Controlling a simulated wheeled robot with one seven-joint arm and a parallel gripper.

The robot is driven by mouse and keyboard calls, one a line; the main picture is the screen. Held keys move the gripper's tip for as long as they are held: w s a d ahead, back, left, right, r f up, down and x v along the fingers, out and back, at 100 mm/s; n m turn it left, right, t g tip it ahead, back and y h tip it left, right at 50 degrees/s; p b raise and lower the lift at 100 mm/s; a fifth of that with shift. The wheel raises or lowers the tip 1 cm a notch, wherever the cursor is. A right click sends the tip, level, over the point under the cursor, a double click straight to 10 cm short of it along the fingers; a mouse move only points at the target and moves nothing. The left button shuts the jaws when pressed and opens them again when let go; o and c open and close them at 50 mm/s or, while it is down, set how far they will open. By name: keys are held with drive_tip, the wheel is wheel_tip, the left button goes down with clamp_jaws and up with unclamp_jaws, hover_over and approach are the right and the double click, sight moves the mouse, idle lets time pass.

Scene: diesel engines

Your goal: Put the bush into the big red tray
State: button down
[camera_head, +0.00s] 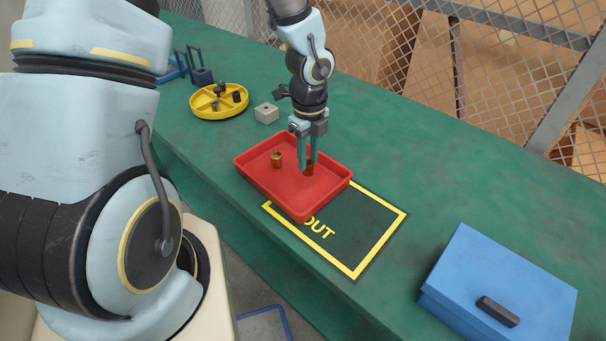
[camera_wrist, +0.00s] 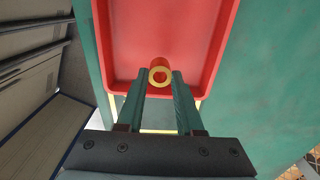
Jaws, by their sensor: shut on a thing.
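My gripper (camera_head: 307,163) is shut on a bush (camera_head: 309,169), a short copper-brown ring, over the right part of the big red tray (camera_head: 249,174). In the wrist view the held bush (camera_wrist: 160,74) sits between my fingertips (camera_wrist: 160,79), its round open end facing the camera, with the red tray floor (camera_wrist: 165,25) behind it. I cannot tell whether the held bush touches the tray floor. A second, similar brass-coloured bush (camera_head: 277,160) stands in the tray, left of my gripper.
The tray overlaps a dark yellow-bordered mat marked "OUT" (camera_head: 360,232). A divided yellow round tray (camera_head: 207,113) with dark parts and a grey block (camera_head: 266,113) stand behind it. A blue box (camera_head: 505,275) is at the front right. A mesh fence (camera_head: 500,75) runs behind the green bench.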

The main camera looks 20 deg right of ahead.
sight(308, 174)
drive_tip(key=shift+f, duration=2.9)
drive_tip(key=shift+f, duration=0.15)
drive_tip(key=c, duration=0.5)
unclamp_jaws()
drive_tip(key=shift+c, duration=0.2)
wheel_tip(308, 174, up, 12)
drive_tip(key=shift+r+p, duration=0.2)
drive_tip(key=shift+p, duration=0.2)
drive_tip(key=a+r+n, duration=0.4)
drive_tip(key=a+n, duration=0.8)
drive_tip(key=n, duration=0.3)
drive_tip(key=w+a+r+n+t, duration=0.1)
drive_tip(key=a+r+n, duration=0.4)
drive_tip(key=a+n, duration=0.8)
drive_tip(key=shift+w+a+n+t, duration=0.2)
drive_tip(key=shift+a+n+t, duration=0.1)
drive_tip(key=shift+n, duration=0.6)
